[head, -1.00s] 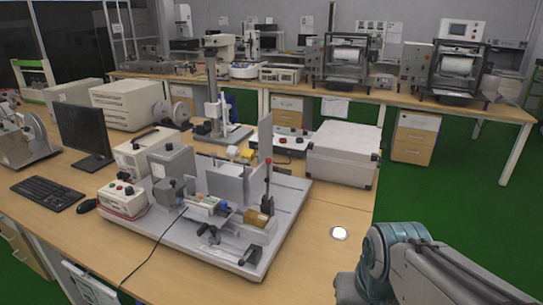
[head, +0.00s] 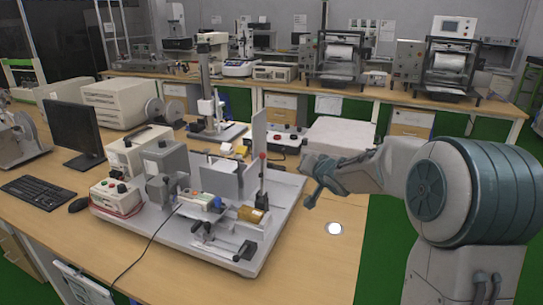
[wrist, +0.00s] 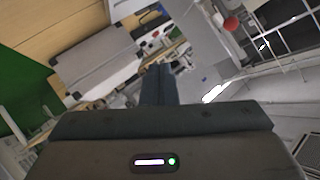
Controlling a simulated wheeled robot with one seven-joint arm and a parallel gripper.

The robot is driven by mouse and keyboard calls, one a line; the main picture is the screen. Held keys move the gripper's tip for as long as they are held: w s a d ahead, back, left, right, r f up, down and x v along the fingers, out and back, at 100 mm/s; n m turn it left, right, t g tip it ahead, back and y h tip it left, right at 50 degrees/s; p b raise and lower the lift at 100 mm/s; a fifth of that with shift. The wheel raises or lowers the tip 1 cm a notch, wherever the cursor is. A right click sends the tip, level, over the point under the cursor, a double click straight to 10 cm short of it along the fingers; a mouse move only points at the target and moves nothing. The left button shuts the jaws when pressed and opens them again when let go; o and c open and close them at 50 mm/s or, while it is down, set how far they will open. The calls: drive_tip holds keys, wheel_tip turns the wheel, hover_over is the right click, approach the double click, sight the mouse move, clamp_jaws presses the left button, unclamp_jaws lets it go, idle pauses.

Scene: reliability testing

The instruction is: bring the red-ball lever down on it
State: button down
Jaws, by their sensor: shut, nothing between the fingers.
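The red-ball lever (head: 263,178) stands upright at the right end of the grey test rig (head: 255,262), with its small red ball on top. In the wrist view the red ball (wrist: 231,23) shows at the upper right, apart from my fingers. My gripper (head: 309,183) is to the right of the lever at about the ball's height or a little lower, with a gap between them. In the wrist view my gripper (wrist: 158,72) has its fingers together, with nothing between them. The lever's base is partly hidden behind rig parts in the head view.
A light grey case (head: 338,134) stands behind my gripper on the wooden table (head: 318,262). A tall clear plate (head: 259,135) rises just behind the lever. A brass cylinder (head: 250,214) and a black-handled crank (head: 243,250) lie in front. The table's right front is bare apart from a white disc (head: 334,229).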

drive_tip(key=w+a+m+y, duration=0.1)
drive_tip(key=w+a+y, duration=0.1)
drive_tip(key=w+y, duration=0.5)
drive_tip(key=y, duration=0.3)
drive_tip(key=shift+w+f+m+t+y+b, duration=0.2)
drive_tip(key=shift+m+t+y+b, duration=0.1)
drive_tip(key=shift+t+b, duration=0.1)
drive_tip(key=shift+a, duration=0.1)
drive_tip(key=w+a, duration=0.3)
drive_tip(key=a, duration=0.5)
drive_tip(key=shift+w+a+p, duration=0.25)
drive_tip(key=shift+a+p, duration=0.1)
drive_tip(key=shift+p, duration=0.05)
drive_tip(key=shift+d, duration=0.1)
